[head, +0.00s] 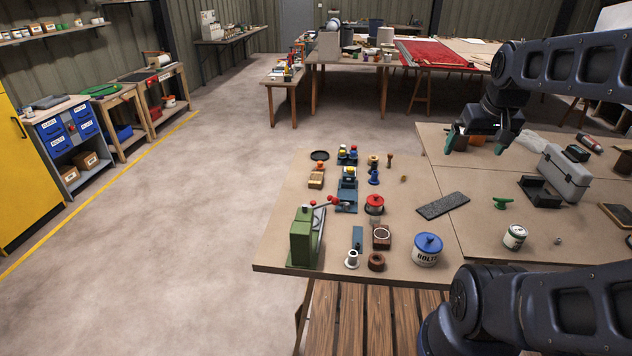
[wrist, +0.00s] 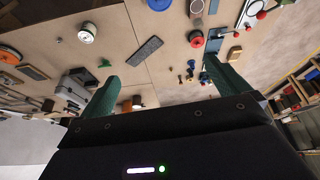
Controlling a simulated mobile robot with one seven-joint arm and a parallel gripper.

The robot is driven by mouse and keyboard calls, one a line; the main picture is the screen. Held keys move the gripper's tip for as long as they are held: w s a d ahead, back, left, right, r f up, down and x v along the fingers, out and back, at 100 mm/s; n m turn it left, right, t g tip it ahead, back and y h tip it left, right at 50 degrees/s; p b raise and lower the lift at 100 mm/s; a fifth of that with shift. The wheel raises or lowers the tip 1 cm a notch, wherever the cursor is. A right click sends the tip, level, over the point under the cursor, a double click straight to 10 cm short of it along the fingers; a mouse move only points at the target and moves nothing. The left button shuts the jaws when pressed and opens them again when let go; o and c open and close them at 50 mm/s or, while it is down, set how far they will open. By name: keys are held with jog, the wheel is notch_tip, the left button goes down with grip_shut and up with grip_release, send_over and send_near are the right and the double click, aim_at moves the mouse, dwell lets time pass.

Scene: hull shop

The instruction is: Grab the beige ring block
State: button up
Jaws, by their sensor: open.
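My gripper (head: 478,138) is open with nothing between its green fingers, above the far middle of the workbench. In the wrist view its fingers (wrist: 162,72) are spread apart over the bench top. A small tan block with a dark round centre (head: 374,161) stands left of my gripper, apart from it; I cannot tell for sure that it is the beige ring block. Another tan block (head: 316,182) lies farther left. A dark brown block with a pale ring on top (head: 381,239) is nearer the front.
Close around are a blue stand (head: 346,196), a red-topped spool (head: 374,205), a wooden peg (head: 389,160) and a dark flat bar (head: 443,206). A green press (head: 305,237) and a blue-lidded tin (head: 427,250) stand near the front edge. A grey toolbox (head: 563,174) is at right.

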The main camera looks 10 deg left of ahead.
jog(key=w+a+r+n+g, duration=0.1)
jog(key=w+a+n, duration=0.15)
jog(key=w, duration=0.55)
jog(key=w+a+r+n, duration=0.15)
jog(key=w+a, duration=0.25)
jog(key=w, duration=0.4)
jog(key=n+g, duration=0.3)
jog(key=n, duration=1)
send_over(316, 177)
notch_tip(316, 177, down, 34)
jog(key=f, duration=0.5)
jog(key=shift+w+d, duration=0.2)
jog(key=shift+s+a+f, duration=0.1)
jog(key=shift+a+f, duration=0.05)
jog(key=shift+f, duration=1.15)
jog(key=shift+s+a+f, duration=0.1)
jog(key=shift+f, duration=1.15)
jog(key=c, duration=0.8)
